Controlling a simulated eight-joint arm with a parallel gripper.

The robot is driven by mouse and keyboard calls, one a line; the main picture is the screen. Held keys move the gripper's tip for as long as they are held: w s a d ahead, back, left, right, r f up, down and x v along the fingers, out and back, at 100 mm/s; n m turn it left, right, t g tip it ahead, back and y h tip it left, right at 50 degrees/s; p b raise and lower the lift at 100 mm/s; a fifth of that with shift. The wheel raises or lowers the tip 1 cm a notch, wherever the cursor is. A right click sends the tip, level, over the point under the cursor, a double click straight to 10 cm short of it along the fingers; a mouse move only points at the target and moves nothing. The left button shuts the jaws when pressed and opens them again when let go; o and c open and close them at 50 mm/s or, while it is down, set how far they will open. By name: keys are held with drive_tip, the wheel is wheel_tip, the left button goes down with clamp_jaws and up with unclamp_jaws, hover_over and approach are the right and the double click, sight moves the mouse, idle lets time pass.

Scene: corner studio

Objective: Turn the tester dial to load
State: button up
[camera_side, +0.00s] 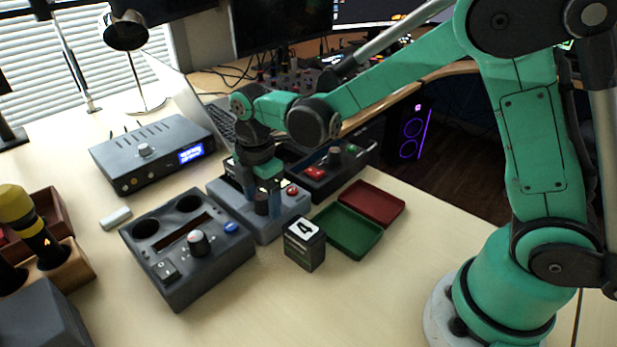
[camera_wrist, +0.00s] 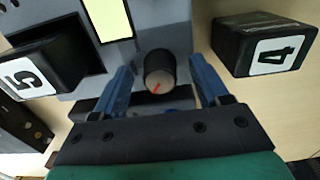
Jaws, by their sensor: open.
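The tester (camera_side: 270,228) is a blue-grey box near the middle of the table; its panel fills the upper part of the wrist view (camera_wrist: 195,12). Its dial (camera_wrist: 160,72) is a dark round knob with a grey face and a red pointer mark toward the lower left; the dial also shows in the side view (camera_side: 261,204). My gripper (camera_wrist: 164,80) is open, with blue fingers on either side of the dial and visible gaps. In the side view my gripper (camera_side: 262,187) points down over the tester. Any lettering around the dial is hidden or unreadable.
A black block marked 5 (camera_wrist: 40,70) sits at the tester beside a pale yellow panel (camera_wrist: 108,18). A block marked 4 (camera_side: 304,245) stands on the table beside green (camera_side: 352,250) and red (camera_side: 385,218) trays. A dark grey console (camera_side: 205,270) is left of the tester.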

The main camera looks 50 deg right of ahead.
clamp_jaws()
drive_tip(key=shift+m, duration=0.3)
drive_tip(key=m, duration=0.9)
drive_tip(key=shift+m, duration=0.4)
drive_tip(key=m, duration=0.9)
drive_tip(key=shift+m, duration=0.3)
